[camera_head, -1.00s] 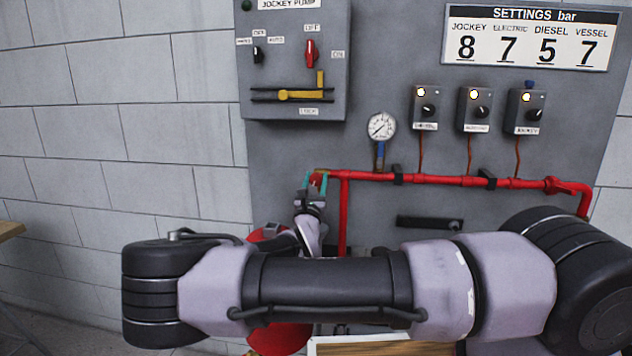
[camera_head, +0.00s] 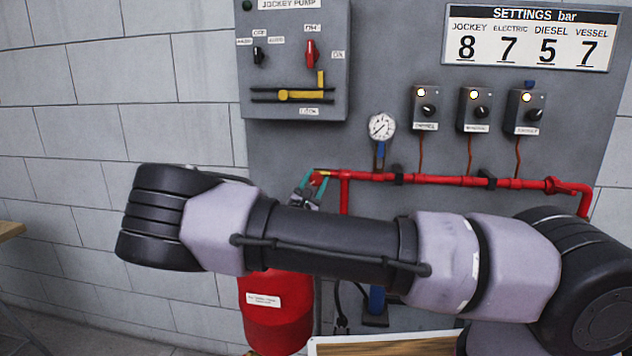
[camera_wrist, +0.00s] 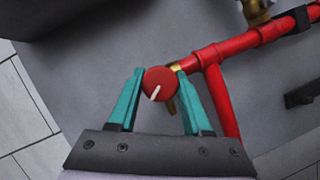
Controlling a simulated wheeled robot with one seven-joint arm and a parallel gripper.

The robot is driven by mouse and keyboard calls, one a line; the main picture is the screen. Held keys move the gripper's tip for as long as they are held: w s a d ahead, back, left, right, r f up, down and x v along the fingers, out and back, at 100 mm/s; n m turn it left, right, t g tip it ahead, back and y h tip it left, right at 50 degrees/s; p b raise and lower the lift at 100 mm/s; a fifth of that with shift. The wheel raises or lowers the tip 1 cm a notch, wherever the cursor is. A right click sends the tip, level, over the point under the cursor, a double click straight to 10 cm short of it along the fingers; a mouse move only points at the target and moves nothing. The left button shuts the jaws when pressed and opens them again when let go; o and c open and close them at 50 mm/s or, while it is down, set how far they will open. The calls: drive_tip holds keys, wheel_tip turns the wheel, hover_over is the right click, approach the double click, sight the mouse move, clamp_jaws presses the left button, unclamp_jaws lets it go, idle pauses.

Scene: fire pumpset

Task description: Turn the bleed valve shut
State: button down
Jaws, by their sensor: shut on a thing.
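The bleed valve knob (camera_wrist: 159,82) is round and red with a white pointer line. It sits at the left end of the red pipe, in front of a brass fitting (camera_wrist: 171,104). The white line points down and slightly left in the wrist view. My gripper (camera_wrist: 160,75) has teal fingers on both sides of the knob and is shut on it. In the camera_head view my gripper (camera_head: 316,182) is at the left end of the red pipe (camera_head: 450,180); the knob is mostly hidden there by the fingers.
A pressure gauge (camera_head: 381,127) stands above the pipe. Three switch boxes (camera_head: 475,109) and the jockey pump panel (camera_head: 295,60) are mounted higher on the grey board. A red vessel (camera_head: 275,312) stands below. My forearm crosses in front of the board's lower part.

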drive_tip(key=m+g+h, duration=0.1)
drive_tip(key=m, duration=0.3)
drive_tip(key=m+g+h, duration=0.1)
drive_tip(key=m+g, duration=0.1)
drive_tip(key=m, duration=0.2)
drive_tip(key=m+g, duration=0.1)
drive_tip(key=m, duration=0.2)
drive_tip(key=m+g, duration=0.1)
drive_tip(key=m, duration=0.2)
drive_tip(key=shift+a+r+m+g, duration=0.1)
drive_tip(key=shift+m+g, duration=0.2)
drive_tip(key=shift+m, duration=0.1)
drive_tip(key=m+y, duration=0.1)
drive_tip(key=m, duration=0.1)
drive_tip(key=m+g+y, duration=0.1)
drive_tip(key=m, duration=0.2)
drive_tip(key=shift+r+y, duration=0.1)
drive_tip(key=shift+y, duration=0.2)
drive_tip(key=m+y, duration=0.2)
drive_tip(key=m, duration=0.2)
drive_tip(key=shift+g, duration=0.4)
drive_tip(key=shift+m+y, duration=0.3)
drive_tip(key=shift+c, duration=1.8)
unclamp_jaws()
